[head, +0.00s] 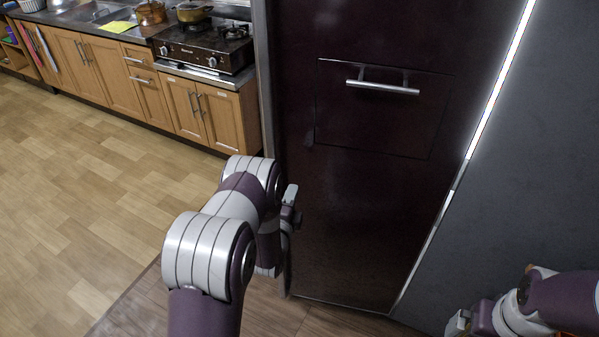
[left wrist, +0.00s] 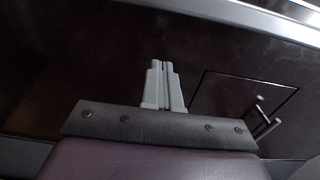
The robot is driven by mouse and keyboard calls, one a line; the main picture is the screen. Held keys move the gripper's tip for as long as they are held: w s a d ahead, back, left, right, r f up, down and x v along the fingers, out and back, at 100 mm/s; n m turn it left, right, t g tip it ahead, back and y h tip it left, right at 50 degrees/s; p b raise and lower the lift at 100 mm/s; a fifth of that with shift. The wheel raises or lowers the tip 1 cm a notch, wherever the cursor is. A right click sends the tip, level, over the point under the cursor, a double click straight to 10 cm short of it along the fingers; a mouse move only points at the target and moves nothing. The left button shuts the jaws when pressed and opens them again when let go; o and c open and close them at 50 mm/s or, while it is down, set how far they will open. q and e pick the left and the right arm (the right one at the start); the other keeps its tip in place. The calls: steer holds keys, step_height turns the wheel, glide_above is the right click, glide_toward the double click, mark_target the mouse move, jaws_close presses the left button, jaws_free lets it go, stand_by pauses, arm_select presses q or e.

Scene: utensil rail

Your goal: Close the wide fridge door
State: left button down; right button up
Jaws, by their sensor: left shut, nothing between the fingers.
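The wide fridge door (head: 365,190) is a tall dark maroon panel in the middle of the head view, with an inset rectangle and a silver bar handle (head: 382,87). A bright strip (head: 500,70) runs along its right edge; I cannot tell how far the door stands open. My left gripper (head: 291,197) is at the door's lower left edge; contact is unclear. In the left wrist view its fingers (left wrist: 161,66) are together and empty against the dark door surface (left wrist: 90,60), with the handle (left wrist: 266,128) to the right. My right gripper (head: 459,322) is at the bottom right, its jaws unclear.
A dark grey panel (head: 530,180) stands right of the bright strip. Wooden cabinets (head: 120,75) with a stove (head: 204,47) and a copper pot (head: 150,13) line the back left. The wooden floor (head: 80,180) at the left is clear.

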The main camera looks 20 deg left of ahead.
mark_target(300, 167)
arm_select(q)
steer(key=w, duration=0.2)
steer(key=w+a, duration=0.1)
steer(key=w, duration=0.2)
steer(key=w+p, duration=0.1)
steer(key=w, duration=0.1)
steer(key=shift+w+a, duration=0.25)
steer(key=shift+w, duration=0.05)
